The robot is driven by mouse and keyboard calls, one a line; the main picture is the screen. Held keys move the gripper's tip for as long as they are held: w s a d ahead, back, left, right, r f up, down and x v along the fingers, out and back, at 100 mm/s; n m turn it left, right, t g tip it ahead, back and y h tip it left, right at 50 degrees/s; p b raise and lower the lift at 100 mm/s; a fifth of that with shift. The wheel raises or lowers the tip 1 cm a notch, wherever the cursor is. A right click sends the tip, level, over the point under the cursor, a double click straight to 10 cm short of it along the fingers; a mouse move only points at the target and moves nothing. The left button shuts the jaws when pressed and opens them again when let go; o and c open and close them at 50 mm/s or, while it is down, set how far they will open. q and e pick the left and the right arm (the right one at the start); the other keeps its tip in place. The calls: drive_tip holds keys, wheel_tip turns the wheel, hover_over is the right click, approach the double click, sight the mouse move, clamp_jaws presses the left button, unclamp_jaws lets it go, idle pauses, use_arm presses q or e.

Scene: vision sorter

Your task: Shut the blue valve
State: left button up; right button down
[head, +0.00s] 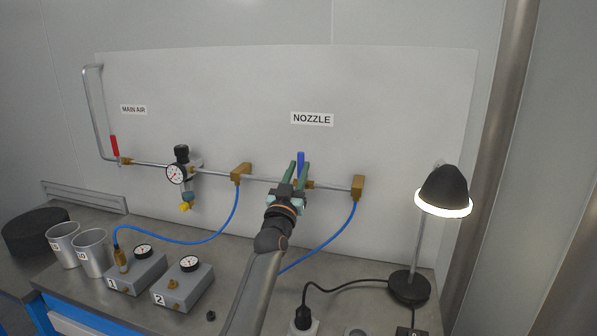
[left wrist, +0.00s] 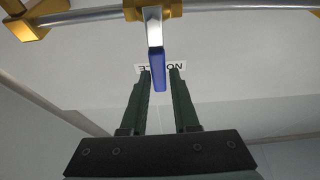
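The blue valve handle (head: 301,158) stands upright, crosswise to the pipe, below the NOZZLE label in the head view. In the left wrist view the blue handle (left wrist: 158,70) hangs from its brass valve body (left wrist: 135,12) on a silver stem. My left gripper (head: 298,166) has its green fingers apart in front of the handle. In the left wrist view the left gripper's fingertips (left wrist: 160,70) lie on either side of the handle's blue end, with a narrow gap showing at each side. Whether either finger touches it is unclear. My right gripper is not in view.
A red-handled valve (head: 115,146) sits at left by the MAIN AIR label. A regulator with gauge (head: 175,174) is on the same pipe. A lit lamp (head: 443,190) stands at right. Two gauge boxes (head: 183,287) and metal cups (head: 92,252) stand on the bench.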

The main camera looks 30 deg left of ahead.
use_arm(q)
drive_tip(key=o, duration=0.3)
drive_tip(key=shift+f, duration=0.1)
drive_tip(key=b+v, duration=0.1)
drive_tip(key=v, duration=1.1)
drive_tip(key=shift+s+d+b, duration=0.15)
drive_tip(key=shift+s+b, duration=0.1)
drive_tip(key=shift+b, duration=0.05)
